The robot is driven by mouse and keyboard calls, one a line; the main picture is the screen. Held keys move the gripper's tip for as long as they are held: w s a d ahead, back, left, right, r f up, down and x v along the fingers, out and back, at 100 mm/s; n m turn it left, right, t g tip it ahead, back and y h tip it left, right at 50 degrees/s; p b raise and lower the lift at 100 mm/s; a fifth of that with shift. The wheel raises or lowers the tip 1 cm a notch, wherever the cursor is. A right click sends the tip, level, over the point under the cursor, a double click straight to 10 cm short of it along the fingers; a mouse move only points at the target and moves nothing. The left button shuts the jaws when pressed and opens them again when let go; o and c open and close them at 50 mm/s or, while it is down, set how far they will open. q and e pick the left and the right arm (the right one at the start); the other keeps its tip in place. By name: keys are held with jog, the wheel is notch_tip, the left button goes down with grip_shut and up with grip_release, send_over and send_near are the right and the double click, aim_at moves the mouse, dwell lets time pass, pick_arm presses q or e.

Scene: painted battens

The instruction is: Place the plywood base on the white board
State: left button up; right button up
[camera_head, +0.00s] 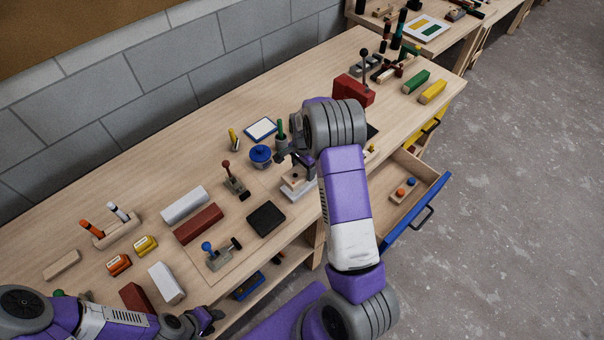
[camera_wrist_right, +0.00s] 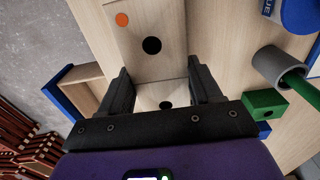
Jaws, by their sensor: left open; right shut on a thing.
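My right gripper (camera_head: 294,163) is shut on a pale wooden piece that looks like the plywood base (camera_head: 293,181). In the right wrist view the gripper's two dark fingers (camera_wrist_right: 162,90) stand on either side of the pale base (camera_wrist_right: 152,94), which has a dark round hole. The fingers hide part of it, and I cannot tell if it touches what is below. My left gripper (camera_head: 208,320) is open and empty at the bench's front edge.
A blue pot (camera_head: 261,154) and a green-handled tool (camera_head: 281,136) stand close to the right gripper. A black pad (camera_head: 266,219) and dark red block (camera_head: 198,224) lie to the left. An open blue-fronted drawer (camera_head: 413,213) juts out at right. Bench behind the white block is clear.

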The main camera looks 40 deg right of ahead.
aim_at(303, 175)
notch_tip(303, 175, down, 4)
jog(key=shift+r, duration=0.1)
jog(key=shift+w+f, duration=0.15)
jog(key=shift+f, duration=0.1)
jog(key=shift+f, duration=0.2)
jog(key=o, duration=1.1)
jog(key=shift+r, duration=0.15)
